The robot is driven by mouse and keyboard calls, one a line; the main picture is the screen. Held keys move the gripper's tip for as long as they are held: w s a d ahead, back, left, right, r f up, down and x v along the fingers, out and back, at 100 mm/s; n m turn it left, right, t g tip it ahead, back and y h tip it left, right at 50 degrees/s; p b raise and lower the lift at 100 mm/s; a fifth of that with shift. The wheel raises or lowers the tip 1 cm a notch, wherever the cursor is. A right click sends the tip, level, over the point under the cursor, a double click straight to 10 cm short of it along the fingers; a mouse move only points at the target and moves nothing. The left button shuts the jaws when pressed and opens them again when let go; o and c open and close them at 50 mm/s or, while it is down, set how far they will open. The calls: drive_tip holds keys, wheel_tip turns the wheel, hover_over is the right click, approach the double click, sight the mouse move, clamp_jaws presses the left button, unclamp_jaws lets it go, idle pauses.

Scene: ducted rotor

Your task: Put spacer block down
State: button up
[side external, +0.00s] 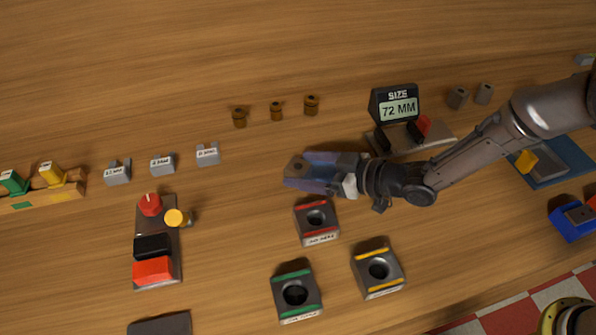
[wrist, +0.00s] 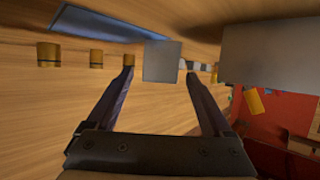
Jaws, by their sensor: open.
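My gripper (side external: 300,170) reaches in from the right, low over the middle of the table. Its two dark bluish fingers are open and also show in the wrist view (wrist: 160,62). In the wrist view the spacer block (wrist: 162,62) is a plain grey square with a gap to each finger. I cannot tell whether its underside touches the table.
A red-marked socket block (side external: 317,222) stands just below my gripper, with green (side external: 296,292) and yellow (side external: 378,270) ones farther down. Labelled grey blocks (side external: 162,164) stand left. Brown cylinders (side external: 276,111) stand above. The size display (side external: 396,105) is upper right.

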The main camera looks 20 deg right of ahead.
drive_tip(key=shift+x, duration=1.05)
drive_tip(key=c, duration=1.3)
clamp_jaws()
drive_tip(key=shift+r, duration=0.1)
